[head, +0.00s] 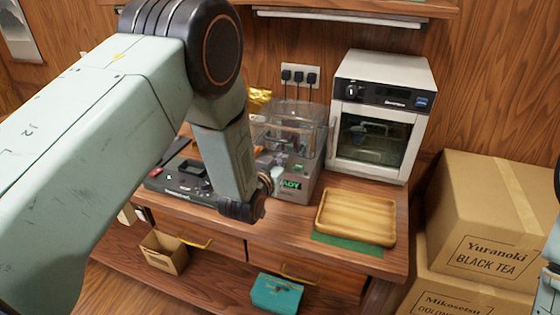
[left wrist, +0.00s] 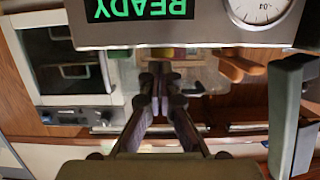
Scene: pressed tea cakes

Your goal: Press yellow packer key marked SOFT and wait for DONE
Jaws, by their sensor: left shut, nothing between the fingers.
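The packer (head: 303,155) is a grey machine with a clear hood on the counter. Its green display reads READY in the left wrist view (left wrist: 142,9), upside down there; only "ADY" shows in the head view. I cannot make out the yellow SOFT key in either view. My left gripper (head: 271,165) is at the packer's front, mostly hidden behind my wrist in the head view. In the left wrist view its dark fingers (left wrist: 158,82) are together and empty, just beyond the display panel's edge. I cannot tell whether they touch anything. My right gripper is out of view.
A wooden tray (head: 322,218) lies on a green mat right of the packer. A white oven (head: 335,140) stands behind it. A dark device (head: 186,195) is at the left. Cardboard boxes (head: 490,190) stack at the right. A gauge (left wrist: 258,8) sits beside the display.

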